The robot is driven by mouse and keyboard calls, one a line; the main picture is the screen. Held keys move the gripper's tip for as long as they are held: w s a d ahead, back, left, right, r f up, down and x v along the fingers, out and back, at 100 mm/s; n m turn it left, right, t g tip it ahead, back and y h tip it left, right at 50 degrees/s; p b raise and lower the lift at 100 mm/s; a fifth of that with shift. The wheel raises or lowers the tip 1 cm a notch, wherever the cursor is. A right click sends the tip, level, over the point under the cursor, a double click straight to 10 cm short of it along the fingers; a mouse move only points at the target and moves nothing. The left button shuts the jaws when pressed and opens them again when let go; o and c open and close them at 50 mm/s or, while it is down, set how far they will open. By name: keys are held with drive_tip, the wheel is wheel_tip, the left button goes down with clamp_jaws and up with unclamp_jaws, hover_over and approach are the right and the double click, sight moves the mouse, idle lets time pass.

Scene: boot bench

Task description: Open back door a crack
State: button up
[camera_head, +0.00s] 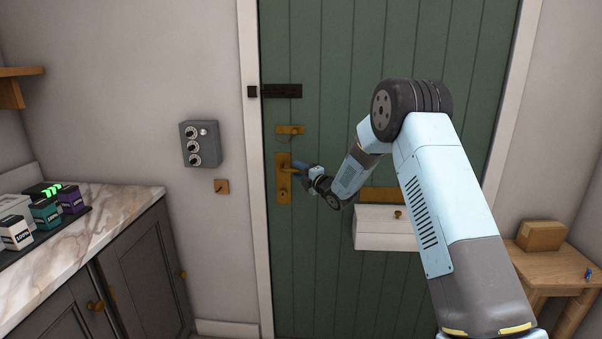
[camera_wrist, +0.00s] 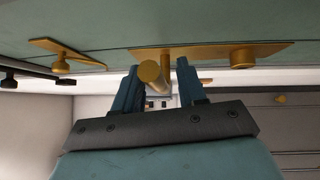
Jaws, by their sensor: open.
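The green back door (camera_head: 330,240) stands shut in its white frame, as far as I can see. A brass handle plate (camera_head: 283,195) with a lever (camera_head: 288,169) is near its left edge. My gripper (camera_head: 302,172) is at the lever. In the wrist view the jaws (camera_wrist: 158,82) are open, one finger on each side of the lever's rounded end (camera_wrist: 150,72); I cannot tell if they touch it. A brass latch (camera_head: 290,129) sits above the plate. Higher up is a dark bolt (camera_head: 282,91), with a small dark keeper (camera_head: 252,91) on the frame and a narrow gap between them.
A grey box with dials (camera_head: 201,144) and a small brass plate (camera_head: 221,186) are on the wall left of the door. A marble counter (camera_head: 110,205) with several small boxes stands left. A white letter box (camera_head: 383,228) is on the door. A wooden table (camera_head: 545,266) stands right.

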drive_tip(key=shift+c, duration=0.3)
clamp_jaws()
idle(0.3)
